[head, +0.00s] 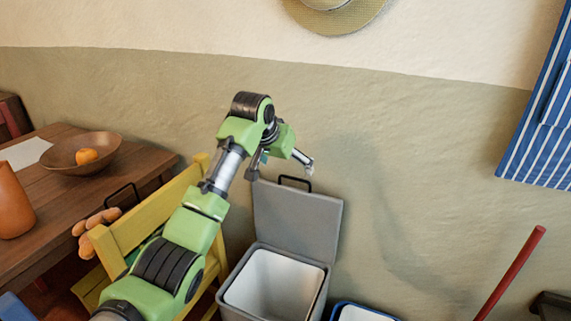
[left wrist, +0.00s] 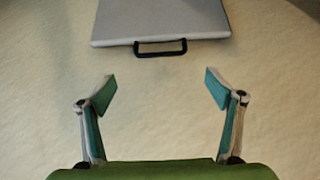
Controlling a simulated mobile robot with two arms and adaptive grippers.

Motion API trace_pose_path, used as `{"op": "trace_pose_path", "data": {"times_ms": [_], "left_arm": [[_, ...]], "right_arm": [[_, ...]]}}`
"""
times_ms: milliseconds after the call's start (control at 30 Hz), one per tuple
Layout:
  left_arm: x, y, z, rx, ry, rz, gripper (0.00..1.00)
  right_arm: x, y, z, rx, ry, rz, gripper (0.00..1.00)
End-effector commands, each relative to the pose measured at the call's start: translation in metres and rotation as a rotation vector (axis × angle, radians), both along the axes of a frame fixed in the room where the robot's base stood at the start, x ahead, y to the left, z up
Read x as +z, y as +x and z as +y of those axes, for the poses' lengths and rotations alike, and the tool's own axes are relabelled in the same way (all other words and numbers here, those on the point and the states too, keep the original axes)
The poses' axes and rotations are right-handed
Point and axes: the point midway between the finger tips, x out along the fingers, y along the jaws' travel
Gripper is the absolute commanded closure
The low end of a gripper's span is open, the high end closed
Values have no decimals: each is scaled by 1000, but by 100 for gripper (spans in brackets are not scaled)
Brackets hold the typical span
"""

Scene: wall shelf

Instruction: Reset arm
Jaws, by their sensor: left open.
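My left arm reaches up from the bottom left in the head view, and its left gripper (head: 282,166) hangs in front of the wall, above and beside the raised lid (head: 298,215) of a grey bin. In the left wrist view the left gripper (left wrist: 160,88) has its two fingers spread wide with nothing between them. The grey lid (left wrist: 160,18) and its black handle (left wrist: 160,47) show beyond the fingertips, apart from them. My right gripper is not in view.
The grey bin (head: 322,297) stands open below the gripper. A yellow chair (head: 143,222) and a wooden table (head: 150,160) with a fruit bowl (head: 68,157) are at left. A red stick (head: 511,272) leans at right.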

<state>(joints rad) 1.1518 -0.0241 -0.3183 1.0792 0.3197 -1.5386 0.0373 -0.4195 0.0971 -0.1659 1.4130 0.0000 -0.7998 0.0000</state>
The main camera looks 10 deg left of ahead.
Motion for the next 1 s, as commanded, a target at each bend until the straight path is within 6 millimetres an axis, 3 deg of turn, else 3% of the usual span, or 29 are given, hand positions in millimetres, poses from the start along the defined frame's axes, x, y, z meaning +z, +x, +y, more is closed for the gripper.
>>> {"op": "trace_pose_path", "data": {"times_ms": [333, 467, 667, 800, 1000], "left_arm": [[-1, -1, 0, -1, 0, 1, 16], [-23, -9, 2, -1, -2, 15, 16], [-108, -52, 12, 4, -8, 65, 16], [-167, -97, 23, 17, -9, 99, 16], [-236, -174, 43, 44, -2, 150, 16]], "right_arm": [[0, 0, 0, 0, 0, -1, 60], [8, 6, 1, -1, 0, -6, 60], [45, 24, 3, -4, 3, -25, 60], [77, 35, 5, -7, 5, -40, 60], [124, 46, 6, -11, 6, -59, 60]]}}
